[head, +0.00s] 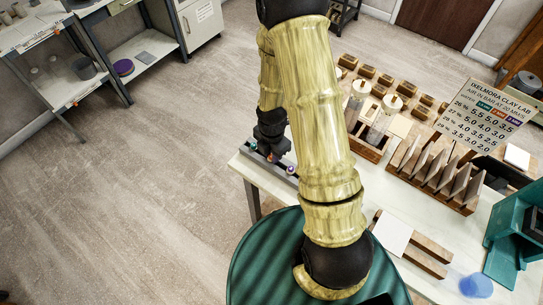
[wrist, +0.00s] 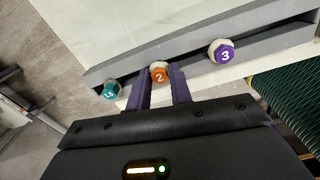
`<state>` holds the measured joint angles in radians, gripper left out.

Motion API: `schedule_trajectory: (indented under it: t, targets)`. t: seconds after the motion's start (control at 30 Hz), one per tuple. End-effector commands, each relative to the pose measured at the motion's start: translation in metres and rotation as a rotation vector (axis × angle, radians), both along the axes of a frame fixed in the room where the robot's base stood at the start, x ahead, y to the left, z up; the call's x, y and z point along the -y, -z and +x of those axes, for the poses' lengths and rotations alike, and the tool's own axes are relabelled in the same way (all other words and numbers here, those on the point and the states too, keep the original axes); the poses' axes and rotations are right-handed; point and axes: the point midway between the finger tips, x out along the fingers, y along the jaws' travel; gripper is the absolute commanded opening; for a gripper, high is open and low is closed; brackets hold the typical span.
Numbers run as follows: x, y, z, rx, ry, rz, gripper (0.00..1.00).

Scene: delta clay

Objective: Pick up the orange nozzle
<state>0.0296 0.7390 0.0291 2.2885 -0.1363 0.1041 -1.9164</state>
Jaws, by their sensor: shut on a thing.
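The orange nozzle (wrist: 159,75), marked 2, sits between the two purple fingers of my gripper (wrist: 161,88) in the wrist view. The fingers are shut on it. It lines up with the grey rack (wrist: 285,42) behind it; I cannot tell whether it is clear of the rack. A teal nozzle (wrist: 110,91) is to its left and a purple nozzle (wrist: 222,51), marked 3, to its right. In the head view my gripper (head: 269,156) points down at the table's left end, and the orange nozzle is mostly hidden there.
A teal machine (head: 512,240) and a blue object (head: 476,285) are at the right. Floor is open at left.

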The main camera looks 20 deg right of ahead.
Motion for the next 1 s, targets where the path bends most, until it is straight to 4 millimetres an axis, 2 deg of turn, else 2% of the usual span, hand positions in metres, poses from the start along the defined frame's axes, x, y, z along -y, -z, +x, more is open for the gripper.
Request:
schedule_trajectory:
  t: [0.27,0.8,1.0]
  targets:
    - [0.000,-0.010,0.001,0.003,0.001,0.000,0.00]
    - [0.000,-0.090,0.001,0.003,0.001,0.000,0.00]
    - [0.000,-0.100,0.000,0.000,0.000,0.000,0.00]
